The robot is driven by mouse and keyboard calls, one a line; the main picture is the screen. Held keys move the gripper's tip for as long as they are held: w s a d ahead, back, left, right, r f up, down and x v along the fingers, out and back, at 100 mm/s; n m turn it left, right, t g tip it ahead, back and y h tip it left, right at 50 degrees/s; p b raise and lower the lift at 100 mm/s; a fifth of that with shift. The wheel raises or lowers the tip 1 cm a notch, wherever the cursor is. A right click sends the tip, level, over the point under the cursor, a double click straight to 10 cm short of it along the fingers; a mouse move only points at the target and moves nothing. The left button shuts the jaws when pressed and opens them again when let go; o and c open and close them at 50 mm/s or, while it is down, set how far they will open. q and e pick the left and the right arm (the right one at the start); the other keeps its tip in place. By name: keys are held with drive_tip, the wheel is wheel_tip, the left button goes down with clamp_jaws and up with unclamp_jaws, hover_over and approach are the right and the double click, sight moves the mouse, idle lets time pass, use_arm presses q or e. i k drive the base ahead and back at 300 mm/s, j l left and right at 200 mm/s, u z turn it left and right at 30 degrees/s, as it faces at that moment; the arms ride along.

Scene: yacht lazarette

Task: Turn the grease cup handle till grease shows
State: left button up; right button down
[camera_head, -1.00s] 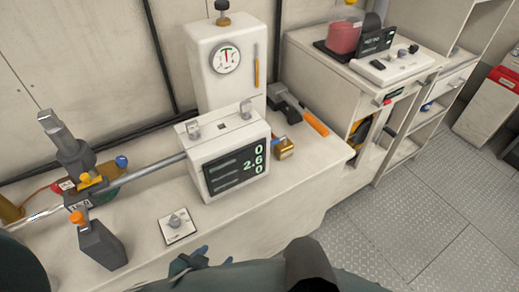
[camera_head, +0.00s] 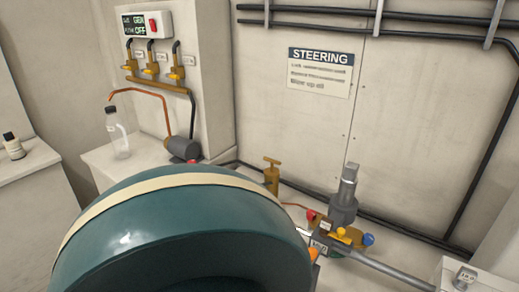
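A brass fitting with a T-shaped handle (camera_head: 272,174) stands upright on the bench behind the large teal curved part; it looks like the grease cup. Its lower end is partly hidden, and I cannot see grease on it. Neither of my grippers shows in this view.
A grey cylinder with yellow, red and blue fittings (camera_head: 343,205) joins a metal rod (camera_head: 390,270) running right. A clear bottle (camera_head: 117,135) stands at left below brass valves (camera_head: 151,69). A STEERING sign (camera_head: 320,72) hangs on the wall. An orange cap (camera_head: 313,254) peeks out.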

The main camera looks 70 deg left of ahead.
sight(271, 161)
drive_tip(key=u, duration=2.15)
drive_tip(key=i+j, duration=0.15)
drive_tip(key=j, duration=0.2)
drive_tip(key=i+j, duration=0.1)
drive_tip(key=j, duration=0.25)
drive_tip(key=i+j, duration=0.15)
drive_tip(key=j, duration=0.2)
drive_tip(key=i+j, duration=0.1)
drive_tip(key=j, duration=0.3)
drive_tip(key=i+j, duration=0.15)
drive_tip(key=j, duration=0.2)
